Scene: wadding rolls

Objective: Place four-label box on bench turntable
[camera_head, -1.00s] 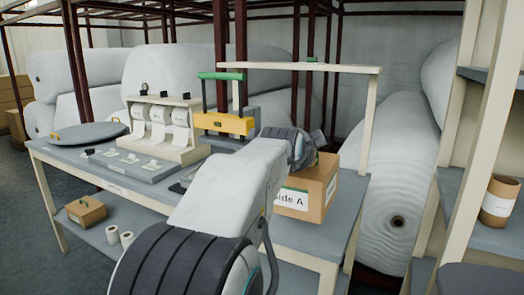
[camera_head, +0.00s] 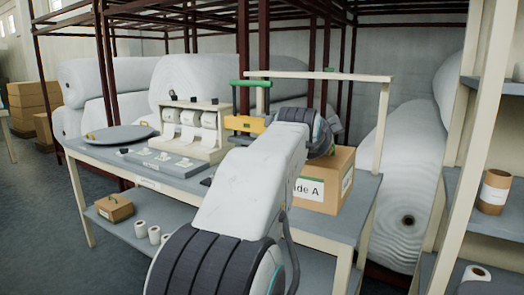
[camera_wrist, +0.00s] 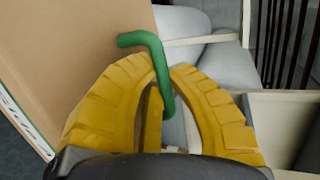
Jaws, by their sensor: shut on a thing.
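The four-label box (camera_head: 318,196) is brown cardboard with a white label, partly hidden by my arm, reading "ide A". It is at the right end of the bench in the head view; I cannot tell if it touches the top. In the wrist view the box (camera_wrist: 75,50) fills the upper left, with a label edge at far left. My gripper (camera_wrist: 164,72) has yellow fingers closed around a green bent handle (camera_wrist: 146,42), apparently the box's. My arm hides the fingers in the head view. The bench turntable (camera_head: 118,134) is a round grey disc at the bench's left end, with nothing large on it.
Between turntable and box stand a grey tray with small parts (camera_head: 160,163), a cream rack of white rolls (camera_head: 197,130) and a yellow press with a green bar (camera_head: 243,123). A cream frame post (camera_head: 382,125) rises behind the box. Shelving (camera_head: 470,165) stands at right.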

